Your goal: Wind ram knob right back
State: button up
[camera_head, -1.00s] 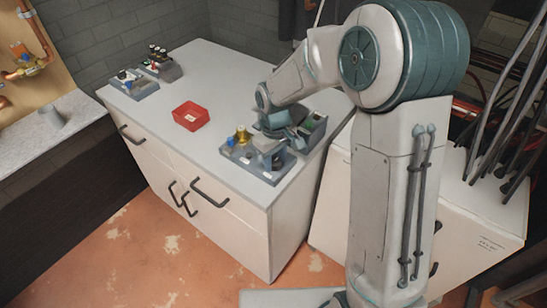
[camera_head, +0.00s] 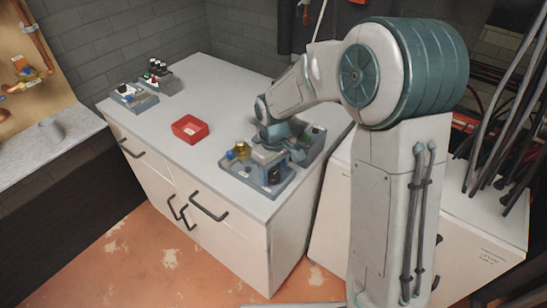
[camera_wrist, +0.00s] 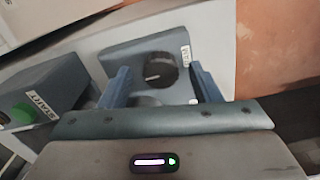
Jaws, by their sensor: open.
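In the wrist view, a round black knob (camera_wrist: 155,68) with a pale pointer line sits on a blue-grey block (camera_wrist: 125,52). A small white label (camera_wrist: 186,55) is beside it, too blurred to read. My gripper (camera_wrist: 160,76) is open, with one blue finger to each side of the knob in the picture and a gap at both sides. Contact cannot be made out. In the head view, my gripper (camera_head: 290,140) is over the blue-grey bench unit (camera_head: 248,175) near the worktop's right end and hides part of it.
A green button (camera_wrist: 23,112) with a START label is on a neighbouring block at left in the wrist view. A red tray (camera_head: 190,129) lies on the white worktop (camera_head: 195,85). Small units (camera_head: 135,97) stand at its far left.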

aim_at(274, 174)
notch_tip(274, 174, up, 13)
jog(key=shift+r, duration=0.2)
dwell(0.6)
jog(key=s+d+m+t, duration=0.1)
jog(key=s+d+m, duration=0.3)
jog(key=s, duration=0.5)
jog(key=s+d+f+m+t, duration=0.1)
jog(key=s+d+m, duration=0.3)
jog(key=s+d, duration=0.5)
jog(key=shift+s+d+t, duration=0.2)
jog(key=shift+s+t, duration=0.3)
jog(key=shift+s, duration=0.15)
